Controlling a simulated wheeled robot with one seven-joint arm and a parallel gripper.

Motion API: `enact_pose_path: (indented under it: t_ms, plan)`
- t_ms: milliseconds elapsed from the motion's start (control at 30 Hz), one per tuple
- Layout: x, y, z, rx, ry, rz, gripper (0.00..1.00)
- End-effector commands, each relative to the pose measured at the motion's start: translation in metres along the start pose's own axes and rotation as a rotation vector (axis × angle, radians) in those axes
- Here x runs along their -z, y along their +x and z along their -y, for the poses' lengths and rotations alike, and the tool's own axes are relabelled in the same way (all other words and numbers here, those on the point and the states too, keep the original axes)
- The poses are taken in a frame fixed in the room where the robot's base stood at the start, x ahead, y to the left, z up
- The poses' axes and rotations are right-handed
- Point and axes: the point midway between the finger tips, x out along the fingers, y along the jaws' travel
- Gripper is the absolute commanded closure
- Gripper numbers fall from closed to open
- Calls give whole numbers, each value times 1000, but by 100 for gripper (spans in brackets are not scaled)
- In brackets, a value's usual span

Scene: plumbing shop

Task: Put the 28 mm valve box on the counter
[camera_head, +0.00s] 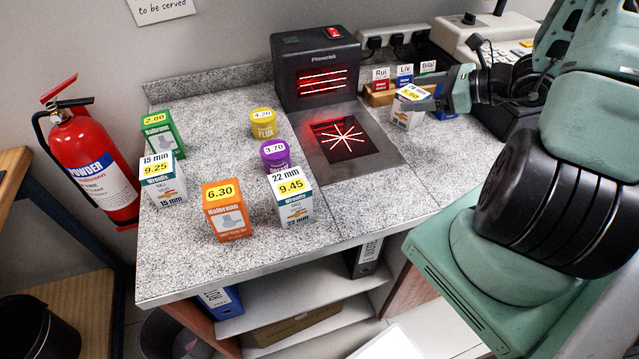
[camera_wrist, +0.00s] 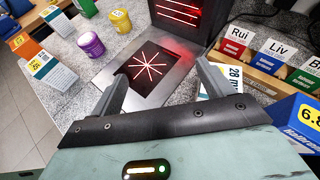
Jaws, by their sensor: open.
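The 28 mm valve box (camera_head: 405,117) is white with a yellow price label. It appears to stand upright on the counter (camera_head: 370,205), right of the scanner plate. In the wrist view the box (camera_wrist: 236,80) is beside and partly behind the right finger, outside the gap between the fingers. My gripper (camera_head: 432,98) is open and empty, close to the box; in the wrist view the space between its fingertips (camera_wrist: 162,72) shows only the scanner plate. I cannot tell whether the finger touches the box.
The scanner (camera_head: 315,68) and its glass plate (camera_head: 390,158) are mid-counter. A card holder (camera_head: 378,96) and a blue box (camera_wrist: 299,124) are near the gripper. A 22 mm box (camera_head: 292,200), 15 mm box (camera_head: 163,182), orange box (camera_head: 227,212), green box and two tubs stand left. The front right counter is clear.

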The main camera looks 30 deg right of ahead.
Motion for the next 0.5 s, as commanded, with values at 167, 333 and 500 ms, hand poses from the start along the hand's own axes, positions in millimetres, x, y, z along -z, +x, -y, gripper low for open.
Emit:
enact_pose_path:
  t_ms: [167, 333, 500]
  plan:
    - [-59, 57, -112, -474, -417, -39, 20]
    - [-80, 66, -212, -876, -854, -57, 20]
    - [-85, 52, -288, -1221, -1341, -35, 20]
